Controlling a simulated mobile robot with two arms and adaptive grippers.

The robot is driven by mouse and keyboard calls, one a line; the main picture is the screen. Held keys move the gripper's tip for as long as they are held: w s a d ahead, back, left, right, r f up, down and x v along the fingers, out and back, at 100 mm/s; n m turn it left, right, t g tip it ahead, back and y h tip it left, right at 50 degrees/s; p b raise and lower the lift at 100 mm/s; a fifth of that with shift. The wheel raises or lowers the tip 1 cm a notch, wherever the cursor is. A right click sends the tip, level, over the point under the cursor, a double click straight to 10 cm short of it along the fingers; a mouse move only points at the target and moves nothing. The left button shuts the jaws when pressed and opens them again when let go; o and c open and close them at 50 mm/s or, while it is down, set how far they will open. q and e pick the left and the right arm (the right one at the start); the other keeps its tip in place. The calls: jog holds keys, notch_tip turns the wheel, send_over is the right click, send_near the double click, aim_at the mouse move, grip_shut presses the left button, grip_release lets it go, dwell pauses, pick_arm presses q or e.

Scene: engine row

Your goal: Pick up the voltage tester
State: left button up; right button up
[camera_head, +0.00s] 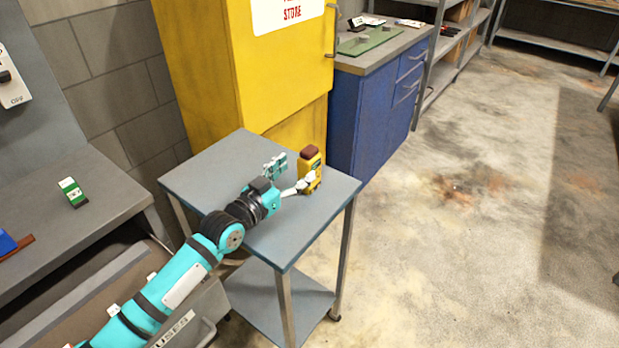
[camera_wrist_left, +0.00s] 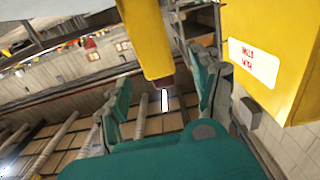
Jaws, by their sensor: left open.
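The voltage tester (camera_head: 311,172) is a yellow block with a dark red top, upright on the grey trolley top (camera_head: 215,165) near its right side. My left gripper (camera_head: 293,171) is open, low over the trolley, just left of the tester. One finger is at the near side, close to the tester's base; the other is farther back. In the left wrist view, the tester's yellow body (camera_wrist_left: 144,38) and dark red end show ahead between the two open fingers (camera_wrist_left: 165,95). Whether a finger touches it, I cannot tell. My right gripper is not in view.
A yellow cabinet (camera_head: 215,70) stands close behind the trolley, also at right in the wrist view (camera_wrist_left: 265,95). A blue drawer unit (camera_head: 365,120) is behind the tester. A grey bench (camera_head: 110,195) with a green-white item (camera_head: 73,192) is at left. The floor at right is clear.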

aim_at(302, 164)
pick_arm(q)
jog(key=shift+w+d, duration=0.3)
jog(key=shift+w, duration=0.1)
jog(key=b+x, duration=0.3)
jog(key=x, duration=0.1)
jog(key=shift+w+d, duration=0.2)
jog(key=shift+w, duration=0.05)
jog(key=shift+w+d+r, duration=0.1)
jog(key=shift+w+d, duration=0.05)
jog(key=shift+w, duration=0.05)
pick_arm(e)
jog(key=f, duration=0.3)
jog(key=shift+w+f, duration=0.2)
jog(key=shift+w, duration=0.05)
pick_arm(q)
jog(key=shift+s+r, duration=0.1)
jog(key=shift+c, duration=0.5)
pick_arm(e)
jog(key=shift+a, duration=0.1)
pick_arm(q)
jog(key=c, duration=1.1)
grip_shut()
pick_arm(e)
jog(key=shift+w+a, duration=0.15)
jog(key=shift+w, duration=0.35)
jog(key=shift+r, duration=0.1)
